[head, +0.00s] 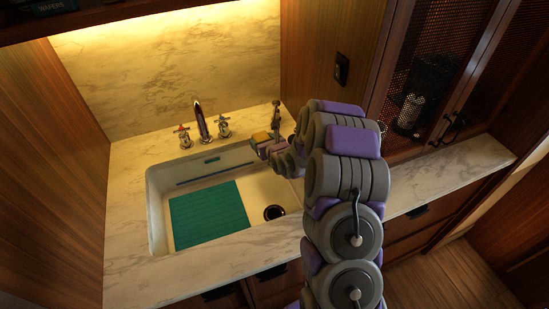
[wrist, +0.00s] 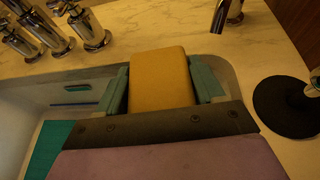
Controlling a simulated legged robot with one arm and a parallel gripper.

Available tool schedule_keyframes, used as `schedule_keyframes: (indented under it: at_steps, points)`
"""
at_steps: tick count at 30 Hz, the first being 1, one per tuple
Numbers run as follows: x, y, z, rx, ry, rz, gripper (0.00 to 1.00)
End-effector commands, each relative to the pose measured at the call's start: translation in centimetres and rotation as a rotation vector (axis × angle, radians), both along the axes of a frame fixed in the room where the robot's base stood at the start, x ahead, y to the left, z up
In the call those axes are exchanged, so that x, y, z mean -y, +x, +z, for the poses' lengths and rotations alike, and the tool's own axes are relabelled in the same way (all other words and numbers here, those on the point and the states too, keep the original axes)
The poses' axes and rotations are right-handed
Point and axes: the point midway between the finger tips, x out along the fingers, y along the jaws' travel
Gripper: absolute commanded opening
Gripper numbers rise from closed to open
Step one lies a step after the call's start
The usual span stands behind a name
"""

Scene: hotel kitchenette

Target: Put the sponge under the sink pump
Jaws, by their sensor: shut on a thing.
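My gripper (wrist: 162,88) is shut on a yellow sponge (wrist: 160,75), which sits between its two teal fingers. In the head view my gripper (head: 264,144) and the sponge (head: 260,135) are over the back right corner of the sink, small and partly hidden by my arm. A metal pump (head: 276,116) stands on the counter behind the sink, just beyond the gripper. In the wrist view the pump's curved spout (wrist: 219,14) shows at the top, ahead and right of the sponge, with its upper part cut off. The sponge appears apart from the pump.
The white sink (head: 157,205) holds a green mat (head: 208,213) and a dark drain (head: 273,212). A chrome faucet (head: 201,122) with two handles stands left of the pump. A round black base (wrist: 284,108) with a metal post is at the right in the wrist view.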

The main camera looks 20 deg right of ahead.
Motion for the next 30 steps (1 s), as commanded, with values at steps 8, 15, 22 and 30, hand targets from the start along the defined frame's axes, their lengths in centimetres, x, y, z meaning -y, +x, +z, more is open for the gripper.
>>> schedule_keyframes:
  at_steps: [8,15,22,30]
  points:
    - [3.3,0.4,-7.1,-0.004,0.000,-0.074,0.39]
    - [5.2,0.4,-8.9,-0.001,0.009,-0.094,0.39]
    - [4.7,0.4,-9.9,-0.003,0.003,-0.098,0.39]
    - [4.7,0.3,-12.4,-0.004,0.003,-0.094,0.39]
